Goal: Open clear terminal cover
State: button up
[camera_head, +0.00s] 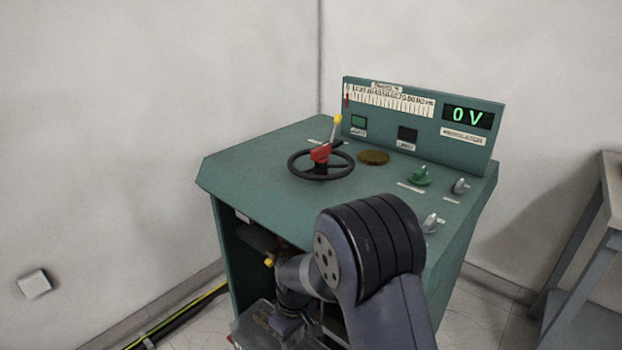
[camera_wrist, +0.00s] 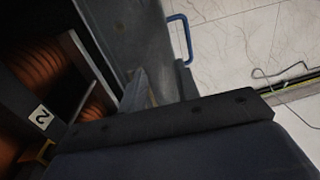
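The clear terminal cover seems to be the transparent box-like piece (camera_head: 258,328) low at the cabinet's open front in the head view. A greyish see-through panel (camera_wrist: 120,30) at the top of the wrist view may be part of it. My gripper (camera_head: 290,325) is low in front of the cabinet opening, beside or over the clear piece, partly hidden by my own arm. In the wrist view my gripper (camera_wrist: 160,88) shows close to the panel. I cannot tell whether it touches the panel or how wide its fingers are.
The green cabinet (camera_head: 255,165) carries a black handwheel (camera_head: 321,165), knobs and a display (camera_head: 468,116) reading 0 V. Copper coils (camera_wrist: 45,60) and a "2" label (camera_wrist: 41,117) show inside. A blue handle (camera_wrist: 183,38) is near tiled floor. A grey table (camera_head: 590,265) stands right.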

jog(key=s+a+f+b, duration=0.1)
jog(key=f+b, duration=0.1)
jog(key=f, duration=0.1)
jog(key=s+a+f+b, duration=0.1)
jog(key=s+f+b, duration=0.1)
jog(key=s+a+f+b, duration=0.2)
jog(key=f, duration=0.1)
jog(key=shift+a+f, duration=0.1)
jog(key=shift+f, duration=0.25)
jog(key=shift+s+a+f+t+h+b, duration=0.1)
jog(key=shift+f+t+h+b, duration=0.1)
jog(key=shift+f+b, duration=0.4)
jog(key=shift+s+a+f+t+h+b, duration=0.1)
jog(key=shift+f+t+b, duration=0.1)
jog(key=shift+f+b, duration=0.3)
notch_tip(320, 180, up, 8)
jog(key=s+a+t+h, duration=0.1)
jog(key=shift+s+a+r+t, duration=0.15)
jog(key=shift+s+a+t, duration=0.05)
jog(key=shift+s+t, duration=0.15)
jog(key=shift+b, duration=0.3)
